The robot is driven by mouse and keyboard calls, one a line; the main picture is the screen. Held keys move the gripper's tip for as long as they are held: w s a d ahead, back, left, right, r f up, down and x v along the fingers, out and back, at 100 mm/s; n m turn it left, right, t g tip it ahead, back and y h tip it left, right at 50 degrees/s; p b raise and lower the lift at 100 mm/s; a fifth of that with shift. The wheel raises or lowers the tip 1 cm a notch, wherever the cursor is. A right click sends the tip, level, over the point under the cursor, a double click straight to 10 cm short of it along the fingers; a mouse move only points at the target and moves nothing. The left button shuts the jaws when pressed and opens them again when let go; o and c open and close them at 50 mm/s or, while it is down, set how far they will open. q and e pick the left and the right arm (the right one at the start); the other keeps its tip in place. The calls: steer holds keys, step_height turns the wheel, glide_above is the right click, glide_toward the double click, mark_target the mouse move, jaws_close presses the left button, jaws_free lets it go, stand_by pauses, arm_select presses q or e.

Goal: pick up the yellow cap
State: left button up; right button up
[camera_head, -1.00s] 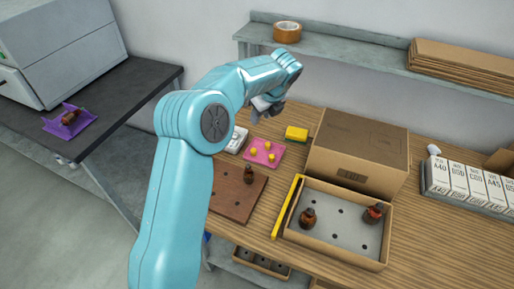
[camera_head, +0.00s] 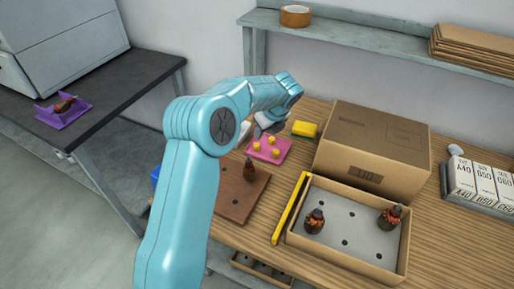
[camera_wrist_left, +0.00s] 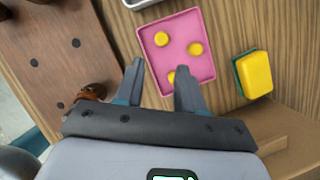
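Three yellow caps lie in a pink tray (camera_head: 262,156) on the wooden bench. In the head view they are a left cap (camera_head: 256,146), a back cap (camera_head: 273,140) and a front cap (camera_head: 276,153). The left wrist view shows the pink tray (camera_wrist_left: 208,72) with one cap (camera_wrist_left: 160,39), a second cap (camera_wrist_left: 195,48) and a third cap (camera_wrist_left: 171,78) partly hidden by a finger. My left gripper (camera_head: 266,130) is above the tray's back edge. In the wrist view its fingers (camera_wrist_left: 159,67) are apart and empty, overlapping the tray's near side. My right gripper is not in view.
A brown board (camera_head: 236,205) with one armature (camera_head: 250,170) lies in front of the tray. A yellow sponge (camera_head: 305,129) and a large cardboard box (camera_head: 365,150) stand to the right. An open box (camera_head: 340,262) holds two armatures. A shelf (camera_head: 370,44) runs behind.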

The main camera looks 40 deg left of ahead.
arm_select(q)
glide_above(258, 146)
steer(key=d, duration=0.2)
steer(key=f, duration=0.5)
steer(key=shift+s+a, duration=0.1)
steer(key=shift+s, duration=0.25)
steer(key=p+x, duration=0.1)
steer(key=x, duration=0.4)
steer(key=shift+w+f, duration=0.2)
steer(key=shift+f, duration=0.1)
steer(key=shift+s+r, duration=0.15)
jaws_close()
